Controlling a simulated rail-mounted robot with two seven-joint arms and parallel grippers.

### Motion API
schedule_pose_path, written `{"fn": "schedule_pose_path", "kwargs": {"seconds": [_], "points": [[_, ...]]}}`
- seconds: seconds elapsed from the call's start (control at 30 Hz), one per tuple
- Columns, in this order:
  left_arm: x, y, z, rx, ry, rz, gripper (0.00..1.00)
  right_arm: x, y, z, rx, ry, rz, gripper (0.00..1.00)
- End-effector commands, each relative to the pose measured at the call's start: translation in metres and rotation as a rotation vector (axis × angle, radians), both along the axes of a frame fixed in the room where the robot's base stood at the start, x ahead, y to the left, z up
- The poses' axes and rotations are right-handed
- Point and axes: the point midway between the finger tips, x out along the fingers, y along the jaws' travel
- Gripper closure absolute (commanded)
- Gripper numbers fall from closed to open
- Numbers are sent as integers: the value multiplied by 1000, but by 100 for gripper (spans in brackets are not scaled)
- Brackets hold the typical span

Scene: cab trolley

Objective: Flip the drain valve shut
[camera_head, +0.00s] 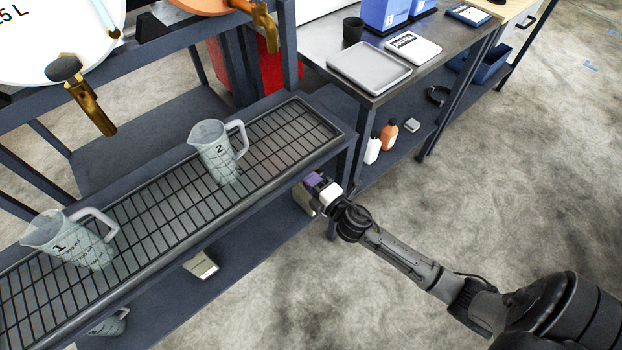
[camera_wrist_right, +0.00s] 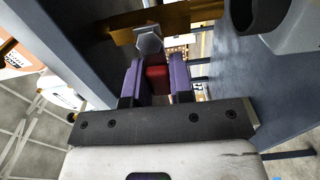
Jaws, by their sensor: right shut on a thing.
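My right gripper (camera_head: 316,184) reaches to the right end of the rack, just below the edge of the slatted drip tray (camera_head: 290,128). In the right wrist view its purple fingers (camera_wrist_right: 156,82) are shut on a red handle (camera_wrist_right: 157,79). The red handle lies close to a grey fitting (camera_wrist_right: 149,42) on a brass valve body (camera_wrist_right: 185,14), which appears to be the drain valve. In the head view the valve is hidden by the tray and my gripper. My left gripper is not in view.
Clear measuring jugs marked 1 (camera_head: 72,240) and 2 (camera_head: 217,150) stand on the drip tray. Brass taps (camera_head: 92,108) hang above it. A side bench (camera_head: 372,92) stands behind my right gripper. Open concrete floor (camera_head: 500,190) lies to the right.

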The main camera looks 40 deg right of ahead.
Motion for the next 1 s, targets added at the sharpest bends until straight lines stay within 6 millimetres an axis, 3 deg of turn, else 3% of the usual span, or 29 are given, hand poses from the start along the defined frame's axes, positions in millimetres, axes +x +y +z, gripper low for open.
{"fn": "schedule_pose_path", "kwargs": {"seconds": [0.23, 0.27, 0.5, 0.77, 1.0], "points": [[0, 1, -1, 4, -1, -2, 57, 0, 0, 1, 7, -3, 2, 100], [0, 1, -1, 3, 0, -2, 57, 0, 0, 1, 7, -3, 2, 76], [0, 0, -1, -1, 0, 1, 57, 0, 0, 1, 5, -2, 1, 53], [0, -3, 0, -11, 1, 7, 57, -1, 1, 0, 4, -2, 1, 53], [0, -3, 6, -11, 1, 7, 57, -30, 1, 1, 5, 1, 0, 53]]}}
